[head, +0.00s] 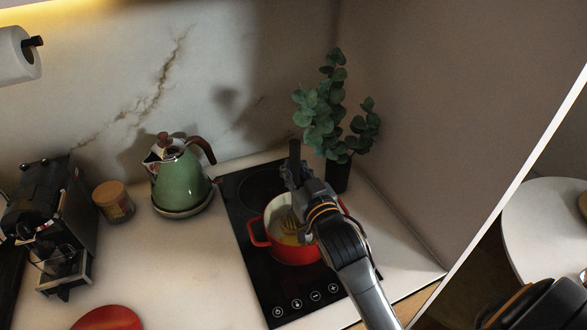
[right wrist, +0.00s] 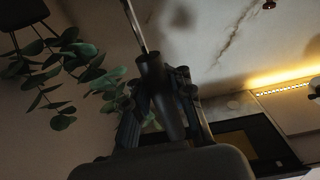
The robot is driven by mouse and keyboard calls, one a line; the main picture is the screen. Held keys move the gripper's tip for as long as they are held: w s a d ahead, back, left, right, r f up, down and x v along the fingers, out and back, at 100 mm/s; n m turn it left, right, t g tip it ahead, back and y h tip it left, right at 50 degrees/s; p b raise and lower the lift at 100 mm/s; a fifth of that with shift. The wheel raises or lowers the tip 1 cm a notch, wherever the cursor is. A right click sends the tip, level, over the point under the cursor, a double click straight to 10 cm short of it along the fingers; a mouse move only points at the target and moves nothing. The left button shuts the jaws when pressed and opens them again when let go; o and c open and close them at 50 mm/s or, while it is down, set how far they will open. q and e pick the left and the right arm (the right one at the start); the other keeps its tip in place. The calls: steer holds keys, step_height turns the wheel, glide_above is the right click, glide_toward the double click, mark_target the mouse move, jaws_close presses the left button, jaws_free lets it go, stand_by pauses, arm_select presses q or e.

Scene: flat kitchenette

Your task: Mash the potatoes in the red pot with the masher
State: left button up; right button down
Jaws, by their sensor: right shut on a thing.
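The red pot (head: 297,254) stands on the black cooktop, with a red handle on its left. Its pale inside shows, with something yellowish low in it; I cannot make out single potatoes. My right gripper (head: 297,177) is above the pot and shut on the masher (head: 294,150). The dark handle sticks up above the fingers, and the golden wire head reaches down inside the pot. In the right wrist view the dark handle (right wrist: 154,78) sits between the fingers (right wrist: 165,108). My right arm hides the pot's right side. My left gripper is out of view.
A green kettle (head: 180,180), a jar with a wooden lid (head: 113,203) and a coffee machine (head: 52,215) stand to the left. A plant (head: 325,110) in a dark vase stands behind my gripper. A red round thing (head: 108,319) lies at the front left.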

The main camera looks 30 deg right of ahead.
steer(key=shift+s, duration=0.1)
steer(key=shift+s+a, duration=0.4)
steer(key=shift+s, duration=0.15)
steer(key=shift+s+a+r+p, duration=0.1)
steer(key=shift+s+a+p, duration=0.1)
steer(key=shift+s+a, duration=0.3)
steer(key=shift+s+a+p, duration=0.15)
steer(key=shift+s+a, duration=0.1)
steer(key=shift+s, duration=0.45)
steer(key=shift+p, duration=0.8)
stand_by(0.4)
